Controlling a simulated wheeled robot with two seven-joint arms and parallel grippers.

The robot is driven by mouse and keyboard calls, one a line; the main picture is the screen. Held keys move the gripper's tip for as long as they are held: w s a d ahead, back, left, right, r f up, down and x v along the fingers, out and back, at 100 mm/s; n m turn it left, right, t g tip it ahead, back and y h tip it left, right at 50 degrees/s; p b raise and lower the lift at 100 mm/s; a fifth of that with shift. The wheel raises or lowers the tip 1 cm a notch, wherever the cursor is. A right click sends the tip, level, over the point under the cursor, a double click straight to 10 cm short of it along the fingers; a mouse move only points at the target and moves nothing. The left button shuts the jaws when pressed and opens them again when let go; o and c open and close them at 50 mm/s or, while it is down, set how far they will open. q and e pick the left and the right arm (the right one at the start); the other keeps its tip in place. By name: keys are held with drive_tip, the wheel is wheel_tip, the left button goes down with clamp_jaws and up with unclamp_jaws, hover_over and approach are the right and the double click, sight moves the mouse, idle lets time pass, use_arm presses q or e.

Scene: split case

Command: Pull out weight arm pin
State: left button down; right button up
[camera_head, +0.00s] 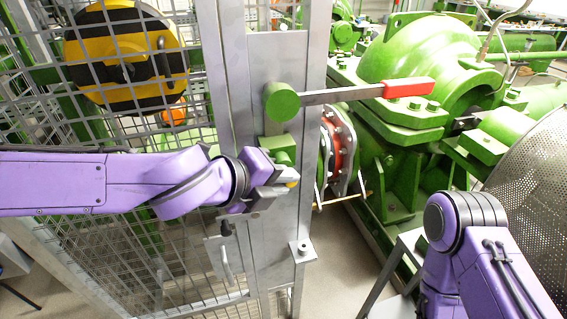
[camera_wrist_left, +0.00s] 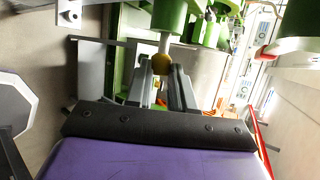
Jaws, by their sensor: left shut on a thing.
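The weight arm (camera_head: 345,96) is a grey bar with a red handle (camera_head: 409,87), running right from a round green hub (camera_head: 281,101) on a metal post. Below the hub is a green block (camera_head: 279,148). The pin's yellow knob (camera_head: 293,183) shows at the tips of my left gripper (camera_head: 274,190), just under the block. In the left wrist view the knob (camera_wrist_left: 162,64) sits at the fingertips (camera_wrist_left: 164,72), with a pale shaft running up to a green part (camera_wrist_left: 170,15). My left gripper is shut on the pin. My right gripper is out of view.
A wire mesh fence (camera_head: 105,115) stands at left, behind my left arm. A yellow and black round weight (camera_head: 125,50) is behind the mesh. Green machinery (camera_head: 420,60) fills the right. A perforated grey guard (camera_head: 530,165) stands near my right arm.

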use_arm(q)
drive_tip(key=shift+s+d+b, duration=0.3)
drive_tip(key=shift+s+b, duration=0.15)
drive_tip(key=shift+s, duration=0.55)
drive_tip(key=shift+s+d+b, duration=0.3)
drive_tip(key=shift+s+b, duration=0.1)
drive_tip(key=shift+s, duration=0.55)
